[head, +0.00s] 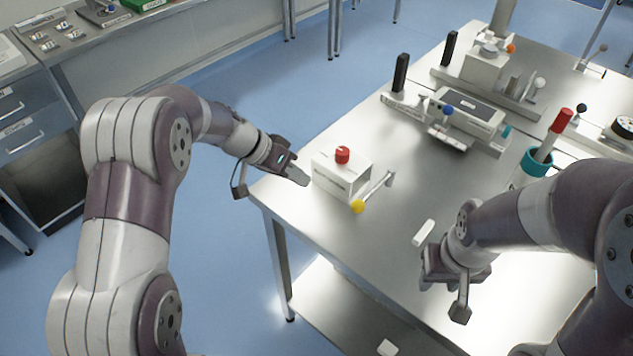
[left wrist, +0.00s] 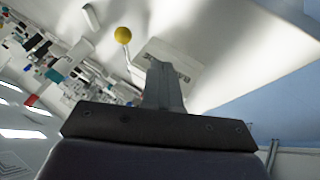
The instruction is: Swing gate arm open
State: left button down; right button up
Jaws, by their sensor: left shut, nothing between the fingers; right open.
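The gate arm (head: 375,191) is a grey metal bar with a yellow ball (head: 358,206) at its near end, on the right side of a white box (head: 341,174) with a red knob (head: 342,155) on top. My left gripper (head: 303,181) is shut and empty, just left of the box; whether it touches cannot be told. In the left wrist view its shut fingers (left wrist: 162,75) point toward the box (left wrist: 172,58), with the yellow ball (left wrist: 123,35) beyond to the left. My right gripper (head: 455,290) hangs open and empty over the front of the table.
The steel table (head: 400,245) has bare room around the gate arm. A small white block (head: 424,233) lies near my right gripper. A teal cup (head: 537,163) with a red-handled tool (head: 560,121) stands to the right. Fixtures with black handles (head: 401,72) stand behind.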

pick_arm(q)
jog(key=p+x, duration=0.1)
jog(key=x, duration=0.6)
jog(key=shift+d+f, duration=0.15)
jog(key=shift+d, duration=0.05)
jog(key=d+p, duration=0.1)
jog(key=s+d, duration=0.1)
jog(key=d, duration=0.1)
jog(key=shift+d+p, duration=0.1)
jog(key=shift+p, duration=0.3)
jog(key=shift+s+d, duration=0.3)
jog(key=shift+d, duration=0.15)
jog(key=shift+w+f, duration=0.1)
